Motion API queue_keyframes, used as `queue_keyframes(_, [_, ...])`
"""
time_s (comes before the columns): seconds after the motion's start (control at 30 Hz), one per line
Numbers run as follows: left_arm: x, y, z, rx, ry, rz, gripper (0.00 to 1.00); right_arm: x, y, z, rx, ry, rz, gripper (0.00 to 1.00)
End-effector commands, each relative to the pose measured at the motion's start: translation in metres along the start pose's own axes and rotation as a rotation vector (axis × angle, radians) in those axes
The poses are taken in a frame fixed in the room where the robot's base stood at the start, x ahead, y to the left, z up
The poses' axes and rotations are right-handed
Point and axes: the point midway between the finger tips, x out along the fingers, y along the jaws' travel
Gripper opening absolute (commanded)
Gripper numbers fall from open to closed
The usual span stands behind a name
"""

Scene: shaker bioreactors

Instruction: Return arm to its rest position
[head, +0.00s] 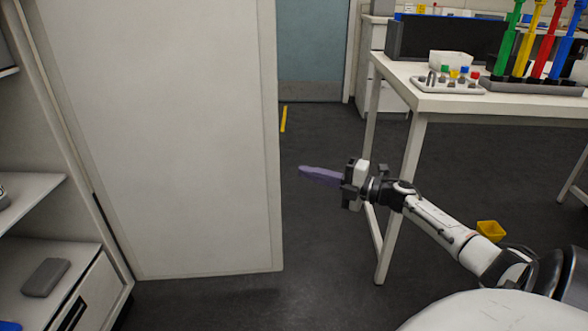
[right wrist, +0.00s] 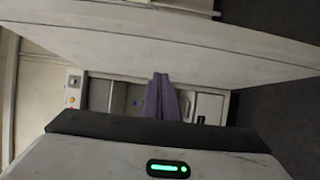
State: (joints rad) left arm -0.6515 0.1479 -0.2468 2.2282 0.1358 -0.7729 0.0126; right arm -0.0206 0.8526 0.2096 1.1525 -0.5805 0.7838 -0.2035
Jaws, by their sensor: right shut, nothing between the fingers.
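My right gripper (head: 321,175) reaches in from the right in the head view, over open floor between the pale cabinet door and the table. Its purple fingers point left and are together with nothing between them. The fingers also show in the right wrist view (right wrist: 161,98), in front of the pale panel. The door (head: 160,140) stands left of the fingertips, with a gap between them in the head view. My left gripper is not in view.
A white table (head: 465,103) stands at the right, with a rack of coloured pipettes (head: 535,86) and a small tube tray (head: 447,86). A shelf unit (head: 50,250) is at the left, holding a grey box (head: 46,277). A yellow container (head: 490,230) is near my right arm. Dark floor lies between.

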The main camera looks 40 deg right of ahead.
Motion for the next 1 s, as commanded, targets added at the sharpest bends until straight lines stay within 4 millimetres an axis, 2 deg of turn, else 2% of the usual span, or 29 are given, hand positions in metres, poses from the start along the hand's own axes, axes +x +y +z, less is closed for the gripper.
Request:
queue_keyframes(0.13, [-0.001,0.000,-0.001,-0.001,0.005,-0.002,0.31,-0.006,0.000,0.002,0.000,0.001,0.000,0.00])
queue_keyframes(0.37, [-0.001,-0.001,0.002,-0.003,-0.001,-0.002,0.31,-0.005,-0.001,0.001,0.005,-0.004,0.001,0.00])
queue_keyframes(0.47, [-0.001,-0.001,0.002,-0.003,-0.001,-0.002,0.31,0.002,-0.010,-0.007,0.043,-0.041,0.004,0.00])
queue_keyframes(0.57, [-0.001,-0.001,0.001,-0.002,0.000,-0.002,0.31,0.013,-0.027,-0.022,0.133,-0.127,0.006,0.00])
queue_keyframes(0.67, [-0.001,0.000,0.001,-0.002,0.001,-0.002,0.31,0.020,-0.052,-0.046,0.274,-0.254,-0.006,0.00])
queue_keyframes(0.77, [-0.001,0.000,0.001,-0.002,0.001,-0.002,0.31,0.018,-0.080,-0.075,0.438,-0.393,-0.040,0.00])
queue_keyframes(0.87, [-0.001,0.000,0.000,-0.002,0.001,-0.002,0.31,0.006,-0.109,-0.110,0.612,-0.530,-0.100,0.00])
queue_keyframes(1.0, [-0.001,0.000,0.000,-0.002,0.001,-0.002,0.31,-0.025,-0.146,-0.173,0.857,-0.715,-0.231,0.00])
